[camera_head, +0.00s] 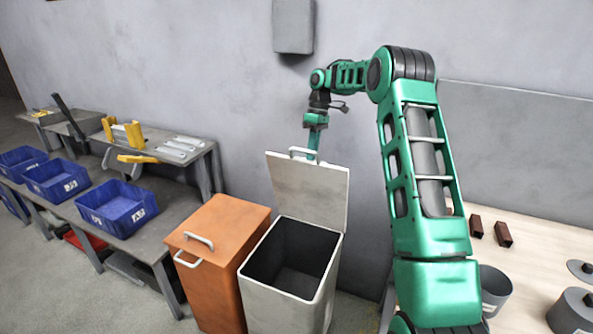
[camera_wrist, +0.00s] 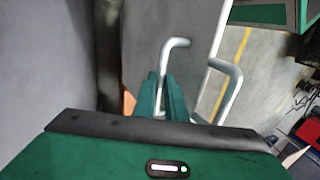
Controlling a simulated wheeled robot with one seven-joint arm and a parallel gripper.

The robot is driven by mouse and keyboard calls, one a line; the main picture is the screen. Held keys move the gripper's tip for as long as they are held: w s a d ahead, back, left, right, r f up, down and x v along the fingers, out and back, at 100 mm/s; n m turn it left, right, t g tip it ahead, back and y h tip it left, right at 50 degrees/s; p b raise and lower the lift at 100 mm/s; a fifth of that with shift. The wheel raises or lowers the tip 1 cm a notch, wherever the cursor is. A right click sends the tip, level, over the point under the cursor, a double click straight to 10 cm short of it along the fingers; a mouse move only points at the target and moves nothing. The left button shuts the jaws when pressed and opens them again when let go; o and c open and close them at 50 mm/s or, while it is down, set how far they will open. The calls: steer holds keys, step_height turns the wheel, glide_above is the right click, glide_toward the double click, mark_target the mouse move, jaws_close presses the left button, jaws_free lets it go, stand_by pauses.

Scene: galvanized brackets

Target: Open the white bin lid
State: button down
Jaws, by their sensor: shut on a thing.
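The white bin (camera_head: 285,312) stands in the middle of the head view, its inside dark and open to view. Its white lid (camera_head: 308,190) is raised, standing nearly upright at the back of the bin. My gripper (camera_head: 312,152) is at the lid's top edge, shut on the lid's metal handle (camera_head: 300,151). In the wrist view the green fingers (camera_wrist: 163,98) close around one part of the bent handle (camera_wrist: 176,43), and the pale lid panel (camera_wrist: 195,35) lies behind it. The exact contact between fingers and handle is partly hidden.
An orange bin (camera_head: 215,262) with a closed lid and a handle stands directly left of the white bin. Blue crates (camera_head: 117,210) sit on a grey bench further left. A pale table (camera_head: 540,250) with brackets and round parts is at right. A grey wall stands behind.

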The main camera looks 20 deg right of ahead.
steer(key=w+d, duration=0.3)
steer(key=d, duration=0.2)
steer(key=shift+w+f, duration=0.35)
steer(key=shift+f, duration=0.1)
steer(key=shift+a, duration=0.1)
steer(key=c, duration=1.8)
jaws_free()
steer(key=shift+w, duration=0.1)
steer(key=shift+r, duration=0.1)
steer(key=shift+r, duration=0.15)
steer(key=s+a+r, duration=0.1)
steer(key=a+r, duration=0.2)
steer(key=s+a+r, duration=0.1)
steer(key=a+r, duration=0.3)
steer(key=s+a+r, duration=0.1)
steer(key=a+r, duration=0.2)
steer(key=a, duration=0.1)
steer(key=shift+a+r, duration=0.15)
steer(key=shift+r, duration=0.15)
